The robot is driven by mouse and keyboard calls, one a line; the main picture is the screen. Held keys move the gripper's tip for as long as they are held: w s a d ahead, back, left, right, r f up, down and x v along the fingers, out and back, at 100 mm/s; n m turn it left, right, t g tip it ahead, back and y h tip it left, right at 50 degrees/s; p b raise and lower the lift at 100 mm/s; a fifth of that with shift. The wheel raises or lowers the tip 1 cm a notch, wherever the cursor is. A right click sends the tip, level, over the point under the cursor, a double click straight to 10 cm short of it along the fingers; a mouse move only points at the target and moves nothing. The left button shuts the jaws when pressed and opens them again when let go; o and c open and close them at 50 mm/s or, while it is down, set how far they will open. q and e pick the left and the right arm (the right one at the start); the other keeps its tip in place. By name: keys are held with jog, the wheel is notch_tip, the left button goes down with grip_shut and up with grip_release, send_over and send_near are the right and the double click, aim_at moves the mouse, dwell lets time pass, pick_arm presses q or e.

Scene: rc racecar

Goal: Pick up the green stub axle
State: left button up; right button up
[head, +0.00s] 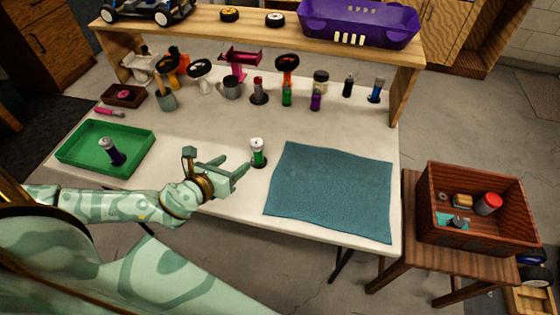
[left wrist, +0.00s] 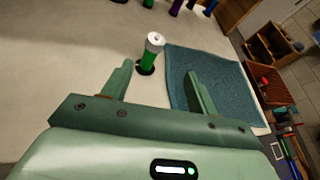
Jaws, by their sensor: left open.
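The green stub axle (head: 258,155) stands upright on the white table, with a silver-white upper part and a green lower part on a dark round base. It also shows in the left wrist view (left wrist: 150,55), beyond and between my two fingers. My left gripper (head: 243,171) is open and empty, just to the left of the axle in the head view and apart from it. The fingers of the left gripper (left wrist: 160,80) point towards the axle in the left wrist view. My right gripper is not in view.
A teal cloth (head: 330,190) lies right of the axle. A green tray (head: 75,150) holding a purple-and-silver part (head: 111,151) is at the left. Several coloured parts stand along the back under a wooden shelf (head: 270,31). A wooden crate (head: 425,205) stands on a stool at the right.

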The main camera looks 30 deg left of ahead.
aim_at(256, 144)
pick_arm(q)
jog(key=shift+m, duration=0.8)
jog(key=b+x, duration=0.1)
jog(key=x, duration=0.2)
jog(key=b+x, duration=0.1)
jog(key=x, duration=0.3)
jog(key=b+x, duration=0.1)
jog(key=x, duration=0.2)
jog(key=shift+w+a+f, duration=0.2)
jog(key=shift+a, duration=0.1)
jog(key=shift+w+f+b, duration=0.15)
jog(key=shift+w+b, duration=0.15)
jog(key=shift+w, duration=0.3)
jog(key=b+x, duration=0.2)
jog(key=x, duration=0.2)
jog(key=shift+s+a+f, duration=0.1)
jog(key=shift+w+f, duration=0.1)
jog(key=shift+w, duration=0.4)
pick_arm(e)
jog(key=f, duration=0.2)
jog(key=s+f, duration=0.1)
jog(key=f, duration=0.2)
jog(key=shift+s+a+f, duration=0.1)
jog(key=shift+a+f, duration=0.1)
pick_arm(q)
jog(key=shift+s, duration=0.1)
jog(key=c, duration=1)
